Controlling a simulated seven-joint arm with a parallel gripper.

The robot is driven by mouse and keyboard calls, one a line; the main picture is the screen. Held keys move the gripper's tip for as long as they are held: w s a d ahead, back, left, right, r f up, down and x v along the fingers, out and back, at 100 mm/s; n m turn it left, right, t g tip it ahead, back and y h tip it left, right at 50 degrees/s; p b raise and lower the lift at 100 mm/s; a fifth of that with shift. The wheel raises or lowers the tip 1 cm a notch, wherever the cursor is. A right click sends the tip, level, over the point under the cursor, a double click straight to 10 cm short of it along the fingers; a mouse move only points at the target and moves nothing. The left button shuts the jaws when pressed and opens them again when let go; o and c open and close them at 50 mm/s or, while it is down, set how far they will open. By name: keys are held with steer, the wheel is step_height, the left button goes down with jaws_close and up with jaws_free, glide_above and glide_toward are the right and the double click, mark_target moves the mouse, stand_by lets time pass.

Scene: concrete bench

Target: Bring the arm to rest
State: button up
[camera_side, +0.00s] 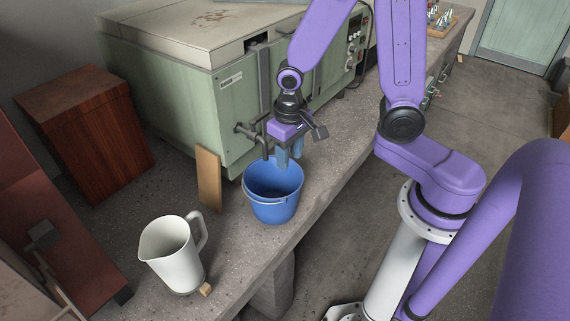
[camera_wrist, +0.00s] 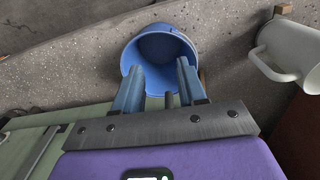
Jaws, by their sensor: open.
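My gripper (camera_side: 289,158) is open and points down over the mouth of a blue bucket (camera_side: 274,209) in the side view. Its fingertips are at about the height of the bucket's rim or a little above; I cannot tell exactly. In the wrist view my gripper (camera_wrist: 158,88) has its two blue-grey fingers apart with nothing held between them. The blue bucket (camera_wrist: 160,47) shows beyond the fingers, its inside looking empty.
A white jug (camera_side: 172,257) stands on the concrete bench (camera_side: 235,270) at the front left. A green machine (camera_side: 190,100) with a tap stands behind the bucket. A small wooden board (camera_side: 208,180) leans on it. A reddish wooden box (camera_side: 88,130) is at the left.

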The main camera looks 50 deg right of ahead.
steer(key=s+r+n, duration=0.4)
steer(key=s+n, duration=0.2)
steer(key=s, duration=0.2)
steer(key=s+r+n, duration=0.5)
steer(key=s+n, duration=0.2)
steer(key=s, duration=0.1)
steer(key=shift+s+a+r+y, duration=0.15)
steer(key=shift+s+r+y, duration=0.15)
steer(key=shift+y, duration=0.1)
